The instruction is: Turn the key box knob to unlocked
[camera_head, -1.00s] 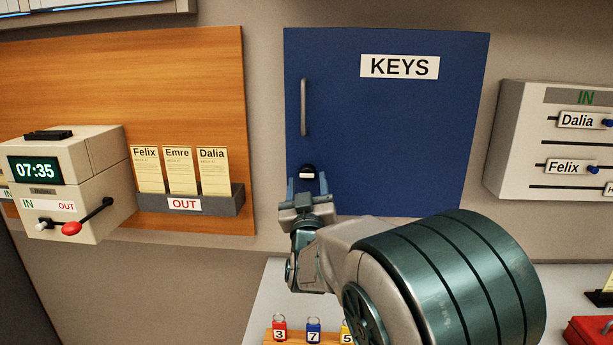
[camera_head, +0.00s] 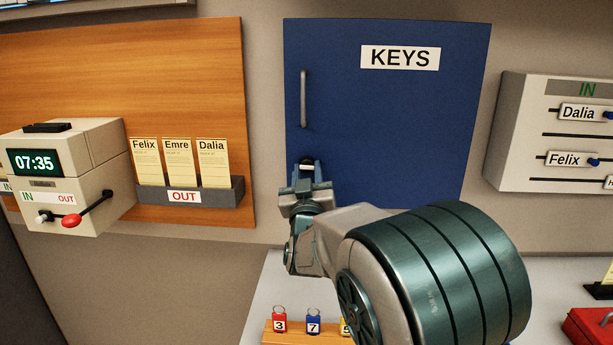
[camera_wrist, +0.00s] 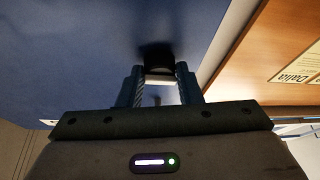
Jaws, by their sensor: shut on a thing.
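The blue key box (camera_head: 390,120) hangs on the wall, with a KEYS label and a vertical grey handle on its left side. Its small black knob with a white bar (camera_head: 307,166) sits low on the left of the door, partly hidden by my fingers. My gripper (camera_head: 307,173) is at the knob and shut on it. In the wrist view the knob (camera_wrist: 157,60) shows dark against the blue door, with the white bar between the two fingers (camera_wrist: 160,84). The knob's exact angle is hard to tell.
Left are a card rack marked OUT (camera_head: 190,197) and a time clock (camera_head: 65,175) with a red-tipped lever. Right is an IN board (camera_head: 560,135). Below, numbered key tags (camera_head: 313,322) stand on a wooden block, and a red box (camera_head: 590,328) sits at lower right.

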